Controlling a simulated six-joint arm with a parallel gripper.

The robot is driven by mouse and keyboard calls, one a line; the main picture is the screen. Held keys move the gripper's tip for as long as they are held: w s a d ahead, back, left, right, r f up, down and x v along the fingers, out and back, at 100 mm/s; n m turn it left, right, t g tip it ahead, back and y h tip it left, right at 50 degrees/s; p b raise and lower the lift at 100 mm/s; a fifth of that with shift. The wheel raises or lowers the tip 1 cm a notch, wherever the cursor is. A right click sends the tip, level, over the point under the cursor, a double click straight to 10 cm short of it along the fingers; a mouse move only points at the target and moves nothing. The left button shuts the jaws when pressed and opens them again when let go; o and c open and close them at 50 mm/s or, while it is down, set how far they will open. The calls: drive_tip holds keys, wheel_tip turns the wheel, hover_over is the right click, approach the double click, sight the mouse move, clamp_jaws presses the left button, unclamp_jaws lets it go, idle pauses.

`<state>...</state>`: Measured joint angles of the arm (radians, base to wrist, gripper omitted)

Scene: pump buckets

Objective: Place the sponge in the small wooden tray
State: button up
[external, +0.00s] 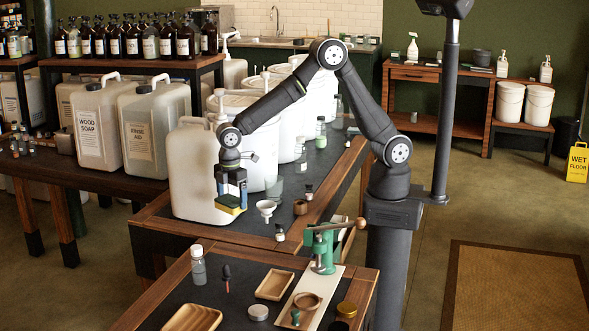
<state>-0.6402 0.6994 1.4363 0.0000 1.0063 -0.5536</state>
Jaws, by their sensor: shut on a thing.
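My gripper (231,196) is shut on the sponge (229,209), a small yellow block with a darker side. It holds the sponge in the air in front of a large white jug (190,180), above the dark top of the rear table. The small wooden tray (274,284) lies on the front table, below and to the right of my gripper. The tray looks empty. A second wooden tray (192,319), larger and ribbed, lies at the bottom edge and is partly cut off by the frame.
A green press (322,248) with a wooden handle stands right of the small tray, by a pale board (328,285). A clear bottle (198,265) and a dropper (227,278) stand left of it. A white funnel (266,208) and small bottles stand on the rear table.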

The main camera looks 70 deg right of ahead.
drive_tip(key=r, duration=0.4)
drive_tip(key=a+r, duration=0.1)
drive_tip(key=r, duration=0.2)
drive_tip(key=a+n, duration=0.2)
drive_tip(key=a, duration=1.3)
drive_tip(key=n, duration=0.2)
hover_over(214, 315)
wheel_tip(214, 315, down, 13)
drive_tip(key=shift+f, duration=1.65)
drive_tip(key=shift+f, duration=0.2)
